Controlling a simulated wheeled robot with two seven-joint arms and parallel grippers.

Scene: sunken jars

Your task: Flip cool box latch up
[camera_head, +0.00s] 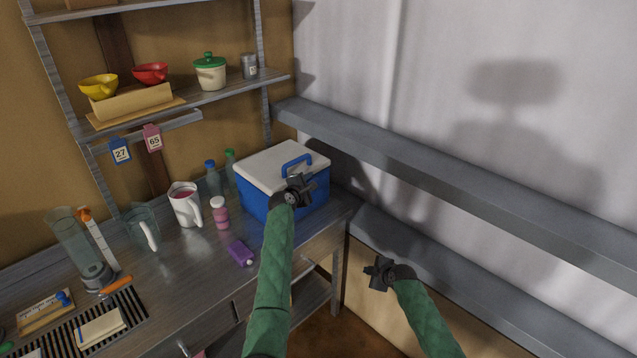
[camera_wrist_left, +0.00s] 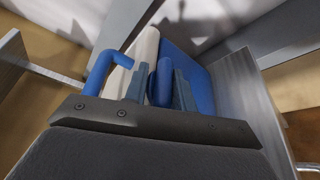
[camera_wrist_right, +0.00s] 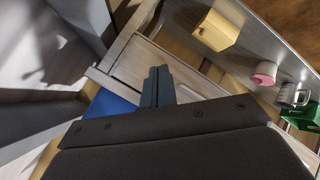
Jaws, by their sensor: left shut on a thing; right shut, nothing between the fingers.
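The cool box (camera_head: 255,199) has a blue body, a white lid (camera_head: 267,172) that looks closed, and a blue handle (camera_head: 297,161) on top. It stands at the right end of the workbench. My left gripper (camera_head: 302,187) is at the box's front side, just below the lid's edge. In the left wrist view its fingers are shut on a blue piece, which looks like the latch (camera_wrist_left: 164,80), with the handle (camera_wrist_left: 108,64) beside it. The latch is hidden in the head view. My right gripper (camera_head: 379,272) is shut and empty, in the air right of the bench.
A purple bottle (camera_head: 241,253) lies on the workbench (camera_head: 190,285) left of my left arm. A pink-white bottle (camera_head: 220,212), a white jug (camera_head: 186,207) and a blender (camera_head: 80,250) stand further left. A grey ledge (camera_head: 450,165) runs along the right wall.

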